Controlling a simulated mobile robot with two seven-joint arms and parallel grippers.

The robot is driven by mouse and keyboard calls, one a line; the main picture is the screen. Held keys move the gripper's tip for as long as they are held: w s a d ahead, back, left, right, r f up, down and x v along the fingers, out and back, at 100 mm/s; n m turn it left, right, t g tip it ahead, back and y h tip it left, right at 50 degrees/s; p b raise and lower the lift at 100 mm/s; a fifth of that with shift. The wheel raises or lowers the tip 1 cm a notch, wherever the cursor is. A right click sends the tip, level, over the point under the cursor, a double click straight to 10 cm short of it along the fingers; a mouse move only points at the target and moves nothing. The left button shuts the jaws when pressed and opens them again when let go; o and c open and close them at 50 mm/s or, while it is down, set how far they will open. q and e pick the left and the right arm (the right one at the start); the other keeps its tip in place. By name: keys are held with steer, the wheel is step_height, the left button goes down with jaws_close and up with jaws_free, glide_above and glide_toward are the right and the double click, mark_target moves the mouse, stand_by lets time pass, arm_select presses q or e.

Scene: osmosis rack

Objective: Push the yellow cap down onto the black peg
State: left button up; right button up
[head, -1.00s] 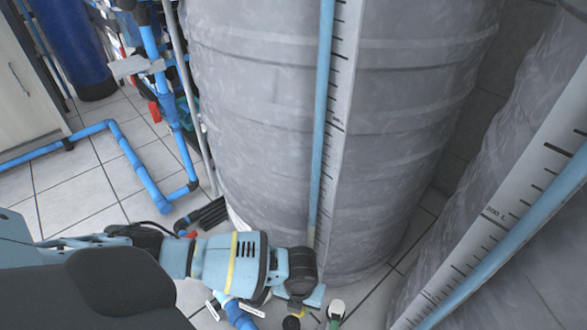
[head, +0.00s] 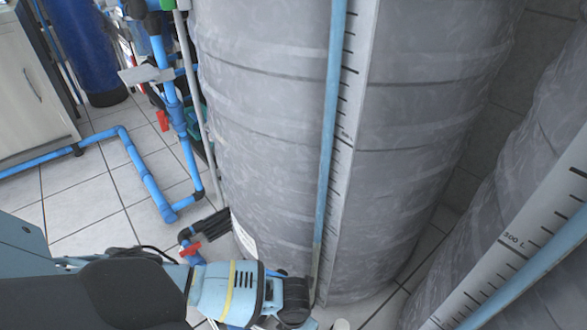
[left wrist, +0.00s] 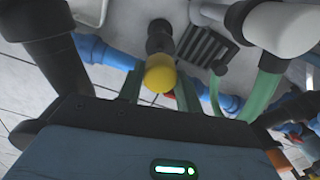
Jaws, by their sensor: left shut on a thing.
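The yellow cap (left wrist: 160,73) is in the middle of the left wrist view, its rounded face toward the camera. The black peg (left wrist: 159,40) shows directly behind it and in line with it. How far the cap sits on the peg is hidden by the cap itself. My left gripper (left wrist: 160,80) is shut on the cap, with a dark green finger on either side. In the head view my left arm reaches down to the bottom edge, and its fingers, the cap and the peg are out of the picture. My right gripper is in neither view.
A large grey tank (head: 265,130) with a scale strip stands close beside my left arm, and a second tank (head: 540,200) is at right. Blue pipes (head: 150,180) run at left. Green tubes (left wrist: 262,92) with a white fitting (left wrist: 280,27) are right of the cap. A dark grate (left wrist: 205,45) lies behind.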

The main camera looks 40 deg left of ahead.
arm_select(q)
steer(key=shift+f+b, duration=0.8)
steer(key=shift+f, duration=0.3)
step_height(320, 180, down, 3)
steer(key=b, duration=0.2)
steer(key=shift+f+b, duration=0.15)
steer(key=shift+b, duration=0.2)
steer(key=shift+f, duration=0.1)
stand_by(0.5)
stand_by(0.3)
stand_by(0.7)
